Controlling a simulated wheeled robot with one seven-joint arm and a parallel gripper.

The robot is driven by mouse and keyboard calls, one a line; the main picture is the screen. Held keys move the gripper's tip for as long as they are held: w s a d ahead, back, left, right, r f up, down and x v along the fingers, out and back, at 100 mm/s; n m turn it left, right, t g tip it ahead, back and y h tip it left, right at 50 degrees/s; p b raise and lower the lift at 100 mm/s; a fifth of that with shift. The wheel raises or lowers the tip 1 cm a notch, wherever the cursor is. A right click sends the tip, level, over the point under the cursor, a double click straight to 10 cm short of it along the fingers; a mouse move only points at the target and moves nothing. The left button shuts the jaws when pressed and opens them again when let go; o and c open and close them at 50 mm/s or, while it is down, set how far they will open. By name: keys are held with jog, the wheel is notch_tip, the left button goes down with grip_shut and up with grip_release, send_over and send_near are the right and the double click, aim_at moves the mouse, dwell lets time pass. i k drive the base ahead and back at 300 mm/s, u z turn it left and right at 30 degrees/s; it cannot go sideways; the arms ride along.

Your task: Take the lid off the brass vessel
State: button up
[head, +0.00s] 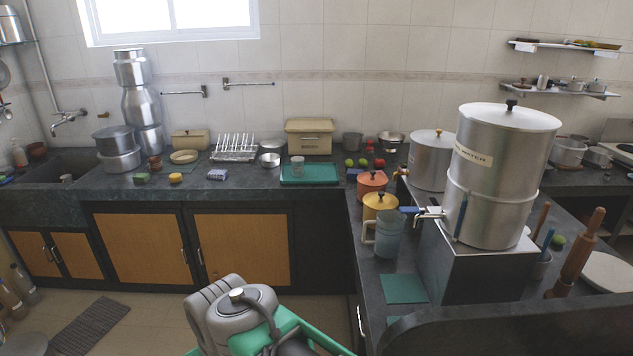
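A small yellow, brass-coloured vessel (380,206) stands on the dark counter right of centre. Its lid, with a dark knob, sits on top of it. A similar orange-red lidded vessel (371,184) stands just behind it. A translucent blue-grey mug (389,236) stands in front of the yellow vessel and hides part of its lower side. My arm shows at the bottom of the head view in grey and green, left of and below the vessel. I cannot make out my gripper's fingers.
A tall steel water filter (497,178) stands on a steel stand (467,265) to the right, its tap (428,213) reaching towards the mug. A large lidded steel pot (432,160) stands behind. A green mat (403,289) lies in front. The counter's left edge is open to the floor.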

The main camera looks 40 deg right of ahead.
aim_at(378, 200)
jog(key=z, duration=0.25)
jog(key=i, duration=2.1)
jog(key=z, duration=1.65)
jog(key=i, duration=1.1)
jog(key=z, duration=0.75)
